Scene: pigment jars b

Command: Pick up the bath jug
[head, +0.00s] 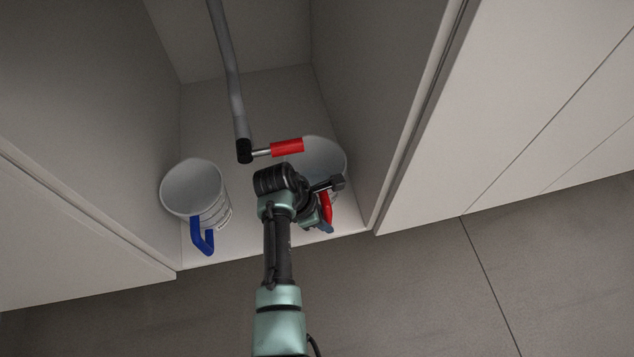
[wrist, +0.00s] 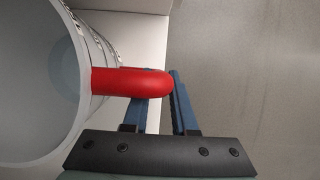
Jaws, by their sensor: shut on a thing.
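Two white jugs stand in the open cabinet, and I cannot tell from any readable label which is the bath jug. The red-handled jug (head: 324,155) is at the right, partly hidden behind my arm. In the wrist view this jug (wrist: 40,90) fills the left side, with its red handle (wrist: 120,81) pointing right. My gripper (head: 325,222) is shut on that handle, its blue fingers (wrist: 163,85) at the handle's outer end. The blue-handled jug (head: 195,190) stands at the left, apart from my gripper, its handle (head: 202,236) facing the front.
A grey pipe (head: 229,80) comes down between the jugs and ends in a valve with a red lever (head: 287,147), close above the right jug's rim. Cabinet side walls (head: 385,110) stand close on both sides. The floor (head: 430,290) in front is clear.

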